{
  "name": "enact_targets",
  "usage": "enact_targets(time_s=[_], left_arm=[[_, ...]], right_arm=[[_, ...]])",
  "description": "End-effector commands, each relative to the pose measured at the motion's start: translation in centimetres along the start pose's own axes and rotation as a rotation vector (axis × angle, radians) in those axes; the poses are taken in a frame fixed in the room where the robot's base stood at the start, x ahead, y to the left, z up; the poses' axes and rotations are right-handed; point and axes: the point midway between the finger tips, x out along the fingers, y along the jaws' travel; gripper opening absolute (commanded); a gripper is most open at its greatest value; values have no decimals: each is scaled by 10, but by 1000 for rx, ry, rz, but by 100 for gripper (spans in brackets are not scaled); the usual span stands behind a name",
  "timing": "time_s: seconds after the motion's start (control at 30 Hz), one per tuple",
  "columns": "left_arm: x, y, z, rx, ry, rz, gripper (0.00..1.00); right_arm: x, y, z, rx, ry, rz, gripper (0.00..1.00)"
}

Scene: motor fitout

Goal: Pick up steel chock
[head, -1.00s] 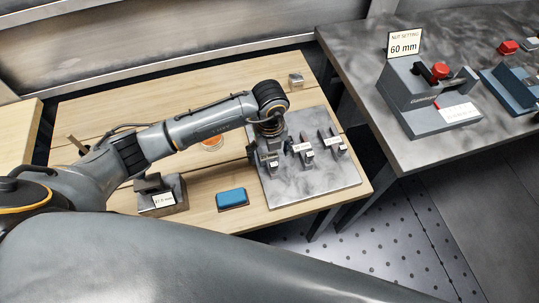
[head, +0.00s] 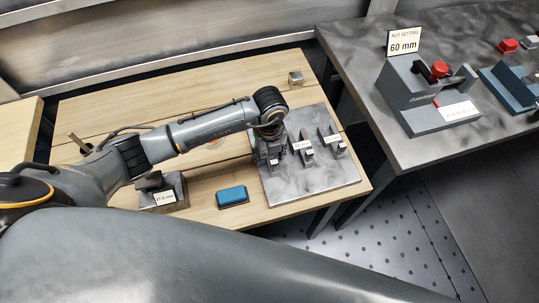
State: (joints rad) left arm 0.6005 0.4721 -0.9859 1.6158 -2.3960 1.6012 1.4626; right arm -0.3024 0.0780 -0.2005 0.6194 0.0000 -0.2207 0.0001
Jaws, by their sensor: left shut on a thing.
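My left gripper (head: 272,158) points down over the left part of a grey metal plate (head: 310,190) on the wooden table. It is shut on a small grey piece, which I take to be the steel chock; the fingers mostly hide it, and I cannot tell whether it still touches the plate. Two more dark grey chocks with white labels, a middle one (head: 307,155) and a right one (head: 341,149), stand on the plate to the right of the gripper. My right gripper is not in view.
A blue pad (head: 232,196) and a labelled grey block (head: 170,195) lie left of the plate. A small metal cube (head: 296,78) is at the back. A grey bench (head: 400,130) on the right holds a device (head: 420,105) with a red knob and a "60 mm" sign (head: 404,42).

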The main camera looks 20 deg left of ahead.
Motion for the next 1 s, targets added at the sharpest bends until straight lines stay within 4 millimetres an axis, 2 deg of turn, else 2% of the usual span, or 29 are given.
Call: enact_targets(time_s=[0.27, 0.47, 0.57, 0.77, 0.93, 1.0], left_arm=[[-9, -1, 1, 0, -2, -3, 0], [-34, 0, -1, 4, -3, -4, 0], [-49, 7, -15, 6, -3, -4, 0], [-92, 24, -48, 7, -5, -5, 0], [-108, 43, -84, 7, -1, -4, 0], [-116, 49, -94, 6, -4, -2, 0]], right_arm=[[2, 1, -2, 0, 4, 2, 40], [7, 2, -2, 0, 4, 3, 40], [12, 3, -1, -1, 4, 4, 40], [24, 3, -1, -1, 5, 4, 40], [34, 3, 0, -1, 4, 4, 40], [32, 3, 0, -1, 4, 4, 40]])
